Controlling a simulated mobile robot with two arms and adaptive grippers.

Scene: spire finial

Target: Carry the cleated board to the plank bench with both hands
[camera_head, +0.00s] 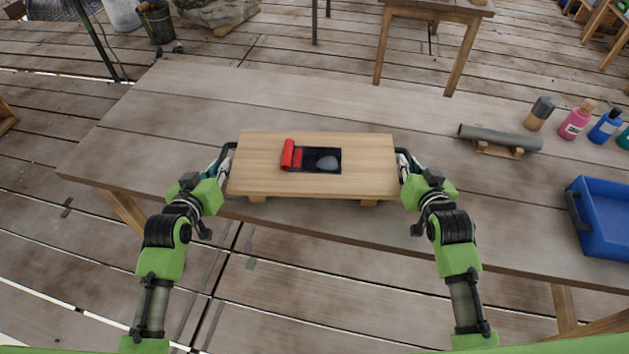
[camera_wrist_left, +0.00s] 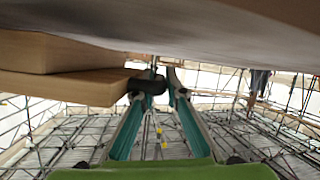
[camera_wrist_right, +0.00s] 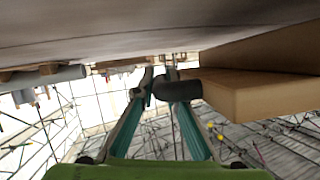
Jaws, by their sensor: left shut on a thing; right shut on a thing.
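The cleated board (camera_head: 365,160) is a pale wooden board, level, with two short cleats under its front edge and a dark handle at each end. It carries a black tray (camera_head: 311,159) with a red roll (camera_head: 288,154) and a grey rounded lump (camera_head: 327,163). My left gripper (camera_head: 219,165) is shut on the left handle, and my right gripper (camera_head: 404,163) on the right handle. The board also shows in the left wrist view (camera_wrist_left: 60,86) and right wrist view (camera_wrist_right: 260,95). It is over the front part of the long plank bench (camera_head: 180,110); I cannot tell if it touches.
A grey cylinder on a wooden cradle (camera_head: 498,150), several bottles (camera_head: 575,120) and a blue bin (camera_head: 604,220) stand on the right. A small wooden table (camera_head: 435,8) is behind the bench, a bucket (camera_head: 158,25) at the back left. The bench top left and behind the board is clear.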

